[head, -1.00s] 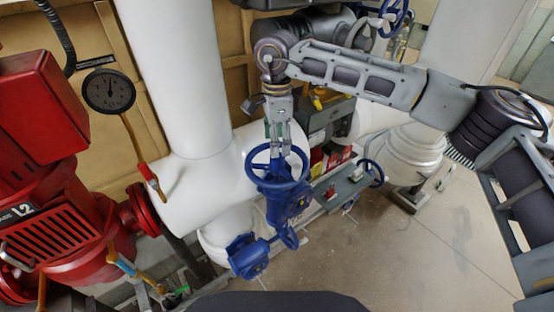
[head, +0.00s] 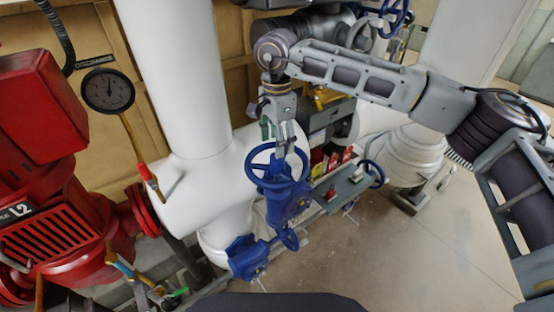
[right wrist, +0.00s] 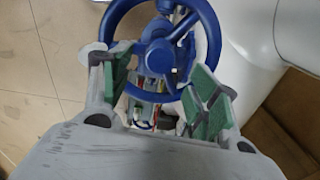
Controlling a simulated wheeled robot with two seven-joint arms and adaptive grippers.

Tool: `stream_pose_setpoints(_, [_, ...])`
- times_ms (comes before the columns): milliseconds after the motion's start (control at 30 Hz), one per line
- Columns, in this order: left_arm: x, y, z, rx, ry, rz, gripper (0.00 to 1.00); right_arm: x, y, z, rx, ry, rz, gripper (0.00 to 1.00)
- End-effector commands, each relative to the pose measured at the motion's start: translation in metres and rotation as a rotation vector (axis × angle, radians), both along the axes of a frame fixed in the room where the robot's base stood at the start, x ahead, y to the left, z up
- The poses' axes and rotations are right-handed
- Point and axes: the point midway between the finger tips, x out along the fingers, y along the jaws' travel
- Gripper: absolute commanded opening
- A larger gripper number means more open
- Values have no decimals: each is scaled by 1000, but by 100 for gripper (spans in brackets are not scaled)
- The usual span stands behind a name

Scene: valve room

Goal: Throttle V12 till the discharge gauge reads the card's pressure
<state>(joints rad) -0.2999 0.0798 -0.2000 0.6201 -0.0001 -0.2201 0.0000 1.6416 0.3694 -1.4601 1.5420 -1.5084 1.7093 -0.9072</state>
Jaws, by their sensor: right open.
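A blue handwheel (head: 252,178) sits on top of a blue valve (head: 291,203) in front of a big white pipe; I cannot read a V12 label. My right gripper (head: 280,147) is above the wheel's far side in the head view, fingers pointing down. In the right wrist view the gripper (right wrist: 160,65) is open, its green-padded fingers apart on either side of the wheel's lower part (right wrist: 113,28); whether they touch the rim I cannot tell. A round black gauge (head: 108,90) hangs at upper left, its needle pointing about upward; its numbers are too small to read. I see no readable card.
A red pump (head: 55,210) stands at left. A second blue valve (head: 246,256) is low beside the first. A grey shelf (head: 345,193) with red tags is right of the valve. Another blue handwheel (head: 374,173) is beyond it. Floor (head: 400,265) at lower right is clear.

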Motion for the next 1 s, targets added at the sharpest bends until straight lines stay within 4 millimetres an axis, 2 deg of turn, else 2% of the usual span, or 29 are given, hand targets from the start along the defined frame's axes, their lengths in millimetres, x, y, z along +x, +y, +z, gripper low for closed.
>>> stream_pose_setpoints(700, [0, 0, -8, 0, 0, 0, 42, 0, 0, -1, 1, 1, 409, 61])
stream_pose_setpoints(1000, [0, 0, -8, 0, 0, 0, 42, 0, 0, 0, 0, 0, 449, 61])
